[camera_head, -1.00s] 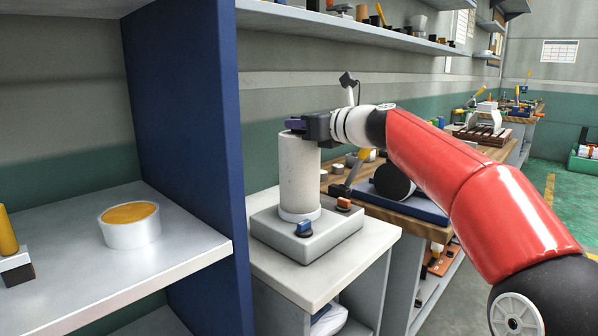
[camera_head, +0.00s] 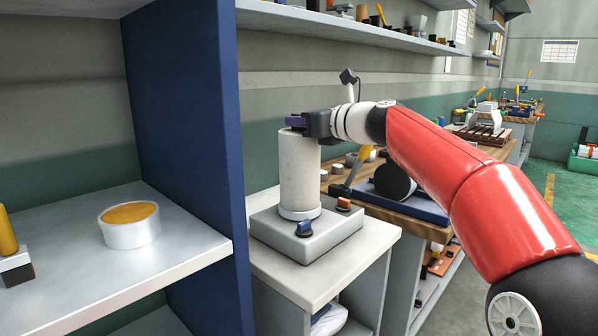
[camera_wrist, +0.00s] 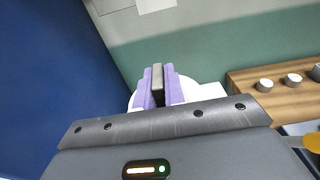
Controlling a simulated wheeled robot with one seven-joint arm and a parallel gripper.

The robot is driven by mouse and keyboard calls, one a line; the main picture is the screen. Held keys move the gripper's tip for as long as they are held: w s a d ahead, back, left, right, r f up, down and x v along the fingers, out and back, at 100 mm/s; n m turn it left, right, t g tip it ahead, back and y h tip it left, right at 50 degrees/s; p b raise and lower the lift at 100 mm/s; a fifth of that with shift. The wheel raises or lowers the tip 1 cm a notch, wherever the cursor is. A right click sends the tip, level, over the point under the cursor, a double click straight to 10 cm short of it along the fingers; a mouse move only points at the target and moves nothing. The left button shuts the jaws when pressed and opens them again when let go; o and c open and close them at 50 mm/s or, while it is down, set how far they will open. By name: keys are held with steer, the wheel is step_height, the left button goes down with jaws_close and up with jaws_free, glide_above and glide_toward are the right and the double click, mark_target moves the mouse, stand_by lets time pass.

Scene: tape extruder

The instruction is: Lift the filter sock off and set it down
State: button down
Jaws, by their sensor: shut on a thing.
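The filter sock (camera_head: 299,170) is a tall off-white cylinder. It stands upright at the grey base block (camera_head: 335,240), with a pale ring around its foot; I cannot tell whether a gap has opened beneath it. My gripper (camera_head: 295,121) is at the top of the sock, reaching in from the right. In the wrist view its purple fingers (camera_wrist: 158,84) are shut on a thin dark tab above the sock's white round top (camera_wrist: 190,91). The fingers hide most of the tab.
A blue clip (camera_head: 304,228) and an orange clip (camera_head: 343,204) sit on the block. A tall blue panel (camera_head: 185,110) stands close on the left, beside a shelf with a white tub (camera_head: 131,232). A wooden bench with a dark roller (camera_head: 394,182) is at right.

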steer(key=shift+r, duration=1.6)
